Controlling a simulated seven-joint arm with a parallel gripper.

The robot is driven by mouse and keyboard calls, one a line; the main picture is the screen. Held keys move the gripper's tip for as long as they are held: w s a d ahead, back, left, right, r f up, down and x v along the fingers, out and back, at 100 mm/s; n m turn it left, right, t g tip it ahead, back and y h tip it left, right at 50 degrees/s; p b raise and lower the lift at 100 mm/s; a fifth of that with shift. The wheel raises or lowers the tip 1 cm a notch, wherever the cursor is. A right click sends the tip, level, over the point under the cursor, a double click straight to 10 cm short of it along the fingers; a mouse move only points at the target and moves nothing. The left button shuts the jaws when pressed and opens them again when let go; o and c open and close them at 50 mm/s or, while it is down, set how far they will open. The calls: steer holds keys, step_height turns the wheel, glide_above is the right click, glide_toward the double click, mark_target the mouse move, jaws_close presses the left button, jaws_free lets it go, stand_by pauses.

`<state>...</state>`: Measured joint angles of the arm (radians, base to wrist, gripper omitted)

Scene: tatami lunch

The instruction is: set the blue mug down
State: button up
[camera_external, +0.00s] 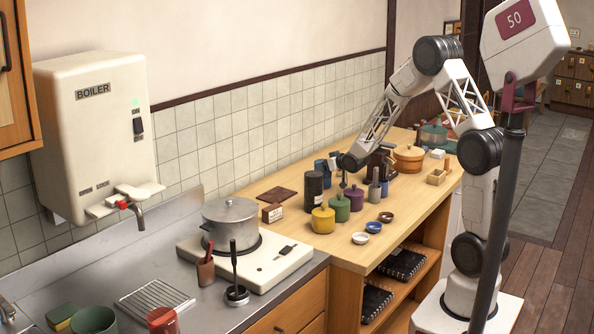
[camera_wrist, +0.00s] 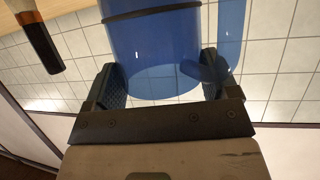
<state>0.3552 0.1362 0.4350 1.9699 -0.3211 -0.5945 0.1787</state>
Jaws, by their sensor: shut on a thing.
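The blue mug (camera_wrist: 155,55) fills the middle of the wrist view, with a dark band around it and its handle (camera_wrist: 210,65) on the right. My gripper (camera_wrist: 162,85) is shut on the mug, one dark pad on each side of its body. In the external view the mug (camera_external: 321,168) shows small near the tiled wall, at the back of the wooden counter (camera_external: 305,247). My gripper (camera_external: 337,165) is beside it there. The mug's underside is hidden, so I cannot tell whether it touches the counter.
A black canister (camera_external: 314,188) stands in front of the mug. Yellow (camera_external: 323,221), green (camera_external: 340,209) and purple (camera_external: 354,200) pots stand in a row nearby. Small bowls (camera_external: 360,238) lie near the front edge. An orange pot (camera_external: 408,156) is farther right.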

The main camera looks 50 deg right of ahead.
steer(key=o, duration=1.1)
steer(key=shift+r, duration=0.2)
steer(key=v, duration=1.2)
